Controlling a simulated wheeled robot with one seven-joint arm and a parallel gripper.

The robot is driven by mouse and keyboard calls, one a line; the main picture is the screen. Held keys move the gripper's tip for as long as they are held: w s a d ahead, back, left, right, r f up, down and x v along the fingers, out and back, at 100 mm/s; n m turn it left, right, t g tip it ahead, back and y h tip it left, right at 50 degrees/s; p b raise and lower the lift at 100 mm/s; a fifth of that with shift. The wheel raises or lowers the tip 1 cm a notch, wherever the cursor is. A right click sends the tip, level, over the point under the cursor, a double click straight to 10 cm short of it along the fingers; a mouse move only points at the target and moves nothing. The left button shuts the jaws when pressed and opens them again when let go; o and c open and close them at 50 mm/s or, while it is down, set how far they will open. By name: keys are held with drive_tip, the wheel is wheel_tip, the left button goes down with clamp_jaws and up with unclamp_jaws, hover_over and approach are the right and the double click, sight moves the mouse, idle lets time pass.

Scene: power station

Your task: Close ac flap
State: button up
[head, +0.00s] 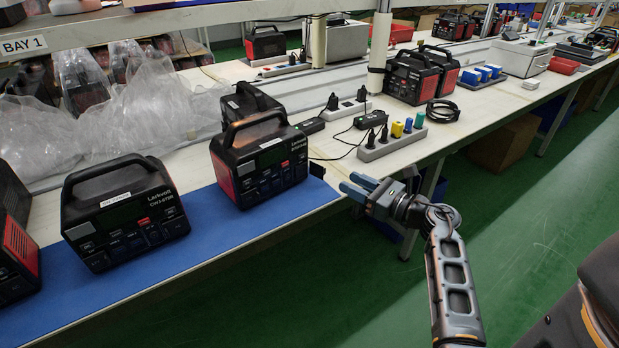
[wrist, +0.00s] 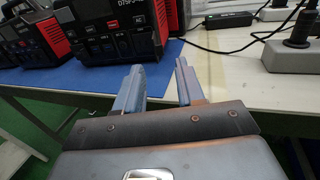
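A black and red power station (head: 262,165) with a top handle stands on the blue mat near the table's front edge. Its lower front also shows in the wrist view (wrist: 115,35).
A second power station (head: 122,210) stands on the blue mat (head: 200,240) to the left. A grey power strip (head: 392,142) with plugs and a black adapter (head: 370,119) with cables lie behind my gripper. The green floor (head: 300,290) in front is clear.

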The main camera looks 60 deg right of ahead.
sight(325, 171)
drive_tip(key=x, duration=0.7)
drive_tip(key=shift+w+p, duration=0.3)
drive_tip(key=shift+p, duration=0.1)
clamp_jaws()
